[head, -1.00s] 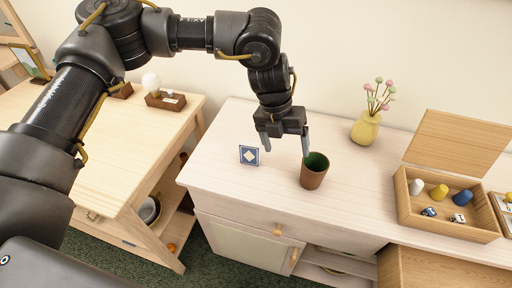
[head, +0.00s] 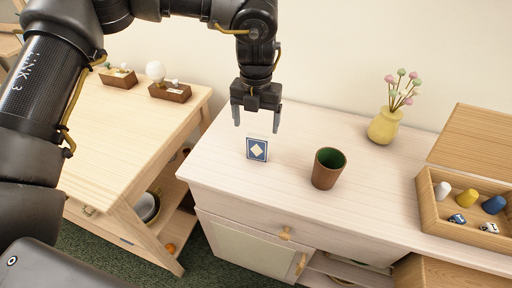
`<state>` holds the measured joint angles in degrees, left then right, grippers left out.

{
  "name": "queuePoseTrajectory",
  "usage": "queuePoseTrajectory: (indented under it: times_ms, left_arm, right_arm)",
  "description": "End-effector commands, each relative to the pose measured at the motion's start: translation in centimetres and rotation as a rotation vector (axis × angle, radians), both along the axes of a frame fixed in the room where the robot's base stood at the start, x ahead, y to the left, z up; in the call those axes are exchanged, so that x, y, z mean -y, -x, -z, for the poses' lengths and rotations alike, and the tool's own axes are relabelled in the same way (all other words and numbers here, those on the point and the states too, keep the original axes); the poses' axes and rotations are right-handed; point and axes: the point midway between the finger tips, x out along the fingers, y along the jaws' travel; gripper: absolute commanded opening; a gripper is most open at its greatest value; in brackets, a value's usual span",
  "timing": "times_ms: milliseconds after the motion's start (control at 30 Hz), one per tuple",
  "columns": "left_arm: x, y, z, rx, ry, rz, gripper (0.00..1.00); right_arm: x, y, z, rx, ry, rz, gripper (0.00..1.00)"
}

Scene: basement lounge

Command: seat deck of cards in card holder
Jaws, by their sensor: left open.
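The deck of cards (head: 257,149) has a blue face with a pale diamond and stands upright on the light wooden cabinet top. My left gripper (head: 257,126) is open, pointing down, just above and behind the deck, with its fingers to either side of it in the picture. Nothing is between its fingers that I can make out. Two small dark wooden holders stand on the side table at the left, one (head: 170,92) near the round white lamp and one (head: 118,78) farther left; which is the card holder I cannot tell. My right gripper is not in view.
A brown cup with green inside (head: 327,169) stands right of the deck. A yellow vase with flowers (head: 384,126) is behind it. An open wooden box (head: 431,207) with pegs and dice is at right. The side table (head: 105,137) has free room in front.

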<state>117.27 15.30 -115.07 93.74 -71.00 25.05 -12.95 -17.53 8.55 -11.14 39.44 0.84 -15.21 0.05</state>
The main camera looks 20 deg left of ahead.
Motion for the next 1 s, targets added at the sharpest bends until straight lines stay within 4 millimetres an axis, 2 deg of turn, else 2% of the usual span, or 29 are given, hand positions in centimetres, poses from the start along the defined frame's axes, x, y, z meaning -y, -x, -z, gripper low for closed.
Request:
queuePoseTrajectory:
  times_ms: [100,167,267,533,833,867,1000]
  left_arm:
    - [0.1,0.0,0.3,0.0,0.001,0.001,0.82]
    - [0.1,0.0,0.4,0.0,0.0,0.001,0.82]
    - [0.0,0.2,1.2,-0.003,-0.002,-0.001,0.82]
    - [0.1,0.4,4.9,-0.002,-0.001,-0.001,0.82]
    - [0.1,0.4,5.5,0.0,0.0,-0.001,0.82]
    - [0.1,0.4,5.5,0.0,0.0,-0.001,0.81]
    - [0.1,0.4,5.5,0.0,0.0,-0.001,0.62]
  right_arm:
    - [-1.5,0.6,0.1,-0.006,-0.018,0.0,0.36]
    - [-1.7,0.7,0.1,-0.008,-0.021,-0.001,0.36]
    - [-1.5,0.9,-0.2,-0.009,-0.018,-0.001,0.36]
    - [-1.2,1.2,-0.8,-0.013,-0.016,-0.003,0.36]
    - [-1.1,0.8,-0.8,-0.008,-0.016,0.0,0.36]
    - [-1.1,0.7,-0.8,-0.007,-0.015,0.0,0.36]
    - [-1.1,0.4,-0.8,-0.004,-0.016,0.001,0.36]
